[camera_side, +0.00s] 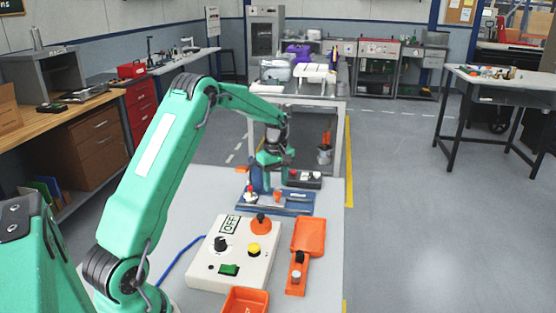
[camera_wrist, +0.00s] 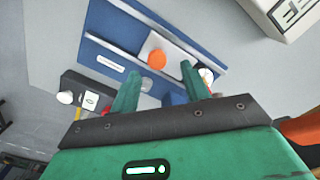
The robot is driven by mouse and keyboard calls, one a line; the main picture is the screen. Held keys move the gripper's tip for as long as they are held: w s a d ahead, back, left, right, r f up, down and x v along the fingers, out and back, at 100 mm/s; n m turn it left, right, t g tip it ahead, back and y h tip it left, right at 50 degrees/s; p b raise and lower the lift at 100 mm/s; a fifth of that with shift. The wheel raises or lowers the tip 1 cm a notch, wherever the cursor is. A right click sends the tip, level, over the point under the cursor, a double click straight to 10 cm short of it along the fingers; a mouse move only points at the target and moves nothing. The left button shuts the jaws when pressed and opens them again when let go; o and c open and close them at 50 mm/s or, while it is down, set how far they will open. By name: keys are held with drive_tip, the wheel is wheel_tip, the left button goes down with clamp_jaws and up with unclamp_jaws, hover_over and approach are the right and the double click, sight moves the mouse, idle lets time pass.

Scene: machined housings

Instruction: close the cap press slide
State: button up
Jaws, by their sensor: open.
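The cap press is a blue fixture with a long blue base (camera_side: 290,210), which also fills the upper middle of the wrist view (camera_wrist: 108,22). A pale slide plate (camera_wrist: 172,47) sits on it with a round orange knob (camera_wrist: 157,59). The knob also shows in the side view (camera_side: 277,196). My gripper (camera_wrist: 160,72) is open and empty above the fixture. In the wrist view the knob appears between and just beyond its two green fingertips. I cannot tell whether they touch it. In the side view my gripper (camera_side: 268,163) is over the fixture's back part, partly hiding it.
A dark box (camera_side: 303,178) with buttons stands behind the press. A white control box (camera_side: 205,270) marked OFF stands in front, beside an orange holder (camera_side: 306,237) and an orange bin (camera_side: 243,302). The grey table (camera_side: 330,190) has a narrow clear strip along its right edge.

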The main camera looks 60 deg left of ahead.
drive_tip(key=shift+r, duration=1.5)
drive_tip(key=shift+d+r, duration=0.25)
drive_tip(key=shift+r, duration=0.1)
drive_tip(key=s+d+r+m+t, duration=0.3)
drive_tip(key=s+d+r+m, duration=0.65)
drive_tip(key=d+r, duration=0.5)
drive_tip(key=s+d+m+t, duration=0.1)
drive_tip(key=s+d+m, duration=0.3)
drive_tip(key=s, duration=0.4)
drive_tip(key=s+d+f+m+t, duration=0.1)
drive_tip(key=s+d+m, duration=0.3)
drive_tip(key=s, duration=0.5)
drive_tip(key=shift+d+t, duration=0.3)
drive_tip(key=shift+d, duration=0.4)
